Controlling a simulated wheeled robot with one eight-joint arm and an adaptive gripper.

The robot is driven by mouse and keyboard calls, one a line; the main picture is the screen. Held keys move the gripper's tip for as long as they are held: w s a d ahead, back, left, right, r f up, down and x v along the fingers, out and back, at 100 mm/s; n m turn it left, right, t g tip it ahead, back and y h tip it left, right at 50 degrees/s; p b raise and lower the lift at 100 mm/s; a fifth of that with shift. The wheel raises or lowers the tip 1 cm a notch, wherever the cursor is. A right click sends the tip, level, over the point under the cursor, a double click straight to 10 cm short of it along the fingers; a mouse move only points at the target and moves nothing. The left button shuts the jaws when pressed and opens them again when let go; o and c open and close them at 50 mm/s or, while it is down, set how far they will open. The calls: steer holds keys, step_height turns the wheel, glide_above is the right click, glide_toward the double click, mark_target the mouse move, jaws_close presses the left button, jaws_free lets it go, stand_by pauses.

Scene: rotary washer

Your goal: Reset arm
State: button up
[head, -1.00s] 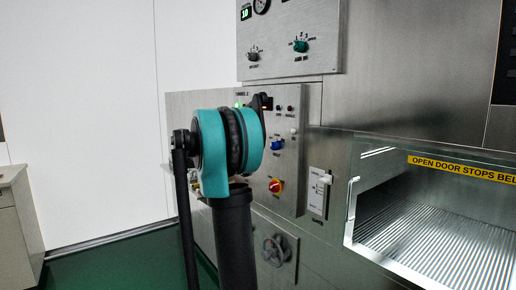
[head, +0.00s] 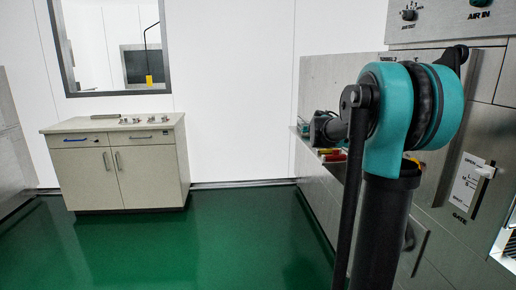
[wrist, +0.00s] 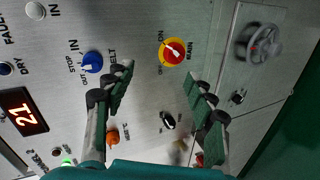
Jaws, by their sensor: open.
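My gripper (wrist: 160,80) shows in the wrist view with its two dark fingers apart and nothing between the tips. It faces the grey control panel (wrist: 145,95), which appears turned on its side. The blue BELT knob (wrist: 92,62) lies left of the fingertips, and the red and yellow MAIN switch (wrist: 173,52) lies just above the space between them. I cannot tell how far the fingers are from the panel. In the head view my teal and black arm stands at the right and covers much of the machine front.
A grey handwheel (wrist: 260,45) is at the wrist view's upper right. In the head view, a GATE lever plate (head: 470,187) is on the machine at right. A cabinet (head: 118,160) stands at left below a window (head: 110,50). The green floor (head: 200,245) between is clear.

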steer(key=s+a+f+t+y, duration=0.1)
steer(key=s+a+f+y, duration=0.6)
steer(key=s+a+f, duration=0.5)
steer(key=s+a+f+n+t+y, duration=0.1)
steer(key=s+a+f+y, duration=0.5)
steer(key=s+a+f, duration=0.6)
steer(key=a+f+t, duration=0.1)
steer(key=a+f, duration=0.3)
steer(key=f, duration=0.4)
steer(key=shift+s+f+n+y, duration=0.25)
steer(key=shift+s+n+y, duration=0.05)
steer(key=shift+y, duration=0.1)
